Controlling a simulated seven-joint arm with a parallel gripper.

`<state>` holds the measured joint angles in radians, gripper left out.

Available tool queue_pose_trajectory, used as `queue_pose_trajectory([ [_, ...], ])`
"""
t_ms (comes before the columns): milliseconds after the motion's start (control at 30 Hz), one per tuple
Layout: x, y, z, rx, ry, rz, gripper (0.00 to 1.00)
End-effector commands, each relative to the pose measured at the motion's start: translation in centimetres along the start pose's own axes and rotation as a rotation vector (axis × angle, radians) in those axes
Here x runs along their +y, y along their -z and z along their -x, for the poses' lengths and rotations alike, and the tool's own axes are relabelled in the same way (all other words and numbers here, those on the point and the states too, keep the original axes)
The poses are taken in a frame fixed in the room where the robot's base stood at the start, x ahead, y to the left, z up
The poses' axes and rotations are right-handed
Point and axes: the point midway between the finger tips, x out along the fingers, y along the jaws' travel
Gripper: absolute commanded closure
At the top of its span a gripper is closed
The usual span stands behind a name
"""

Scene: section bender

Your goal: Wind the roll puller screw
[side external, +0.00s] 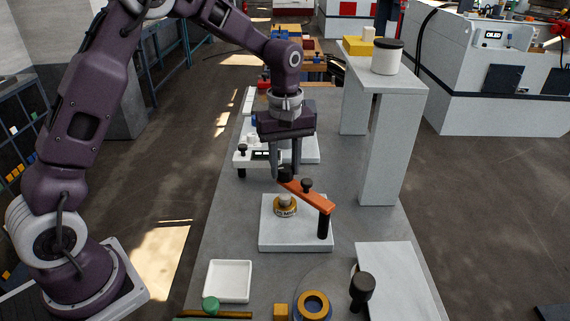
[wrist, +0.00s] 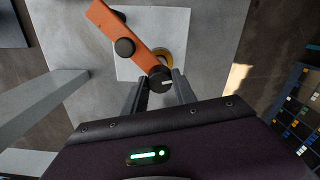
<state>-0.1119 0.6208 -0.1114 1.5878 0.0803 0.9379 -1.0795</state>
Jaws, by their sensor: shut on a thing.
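The puller has an orange bar (side external: 310,196) over a white base plate (side external: 268,236), with a black post (side external: 323,228) at its near right end. A brass ring (side external: 286,211) with a pale stub sits on the plate below the bar. My gripper (side external: 284,172) points down and is shut on the black knob (side external: 286,175) at the bar's far left end. In the wrist view the knob (wrist: 160,80), with a pale mark on top, sits between my fingertips (wrist: 161,86). A second black knob (wrist: 124,47) stands mid-bar. The screw itself is hidden.
A tall grey bench frame (side external: 384,150) stands to the right, carrying a white jar (side external: 387,58). A white tray (side external: 229,281) and a brass ring piece (side external: 313,305) are in front. Table is clear left of the plate.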

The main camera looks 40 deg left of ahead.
Motion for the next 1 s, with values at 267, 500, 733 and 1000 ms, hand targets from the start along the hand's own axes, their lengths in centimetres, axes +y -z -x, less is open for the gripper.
queue_pose_trajectory([
  [267,0.01,0.04,0.08,0.001,-0.001,-0.251,1.0],
  [500,0.04,0.03,0.09,0.001,-0.002,-0.479,1.0],
  [733,0.05,0.04,0.1,0.001,-0.002,-0.697,1.0],
  [1000,0.04,0.06,0.1,0.002,-0.002,-0.953,1.0],
])
